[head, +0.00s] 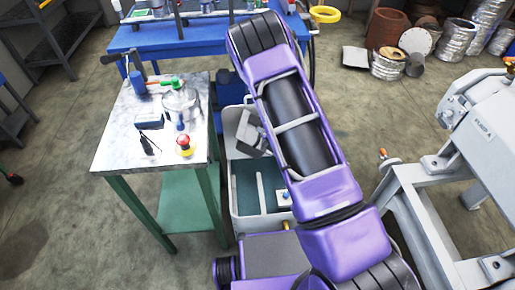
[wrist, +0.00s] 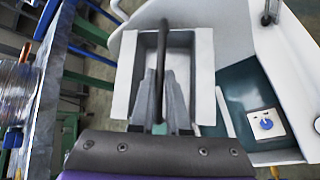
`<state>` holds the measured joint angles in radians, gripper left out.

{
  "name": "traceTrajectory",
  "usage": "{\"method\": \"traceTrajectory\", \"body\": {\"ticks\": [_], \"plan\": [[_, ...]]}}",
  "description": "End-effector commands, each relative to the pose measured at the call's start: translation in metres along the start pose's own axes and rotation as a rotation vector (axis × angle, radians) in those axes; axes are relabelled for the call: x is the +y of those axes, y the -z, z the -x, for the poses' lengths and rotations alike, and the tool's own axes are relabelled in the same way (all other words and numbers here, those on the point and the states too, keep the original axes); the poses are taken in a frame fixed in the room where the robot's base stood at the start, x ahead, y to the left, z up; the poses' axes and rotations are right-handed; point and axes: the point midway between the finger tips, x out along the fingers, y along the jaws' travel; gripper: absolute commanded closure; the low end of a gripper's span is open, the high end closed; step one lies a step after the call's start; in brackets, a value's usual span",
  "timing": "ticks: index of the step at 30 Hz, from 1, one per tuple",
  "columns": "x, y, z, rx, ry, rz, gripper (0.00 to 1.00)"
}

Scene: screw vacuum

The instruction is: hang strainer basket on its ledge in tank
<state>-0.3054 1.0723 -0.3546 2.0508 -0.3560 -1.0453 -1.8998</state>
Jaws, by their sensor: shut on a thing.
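The strainer basket (wrist: 178,62) is a pale grey open box with a dark bar handle across its top. It fills the upper middle of the wrist view. My gripper (wrist: 163,84) is shut on the handle from above. The tank (wrist: 264,88) has pale walls and a dark teal inside, to the right of the basket. In the head view the basket (head: 249,130) is partly hidden by my arm, over the far part of the tank (head: 235,217). I cannot make out the ledge, or whether the basket touches the tank.
A steel-topped table (head: 113,148) with a pot, a red and yellow button and tools stands close left of the tank. A blue bench (head: 150,40) is behind. A grey pump on a frame (head: 408,185) stands at right. Open floor lies between.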

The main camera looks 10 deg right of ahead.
Motion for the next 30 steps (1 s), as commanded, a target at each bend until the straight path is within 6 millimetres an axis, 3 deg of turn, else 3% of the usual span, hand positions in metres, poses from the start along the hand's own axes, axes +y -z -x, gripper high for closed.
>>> {"method": "traceTrajectory", "body": {"ticks": [9, 18, 24, 30], "plan": [[0.030, -0.048, 0.059, -0.107, 0.077, -0.083, 1.00], [0.041, -0.068, 0.113, -0.181, 0.141, -0.148, 1.00], [0.042, -0.070, 0.128, -0.197, 0.160, -0.169, 1.00], [0.042, -0.070, 0.130, -0.198, 0.163, -0.171, 1.00]]}}
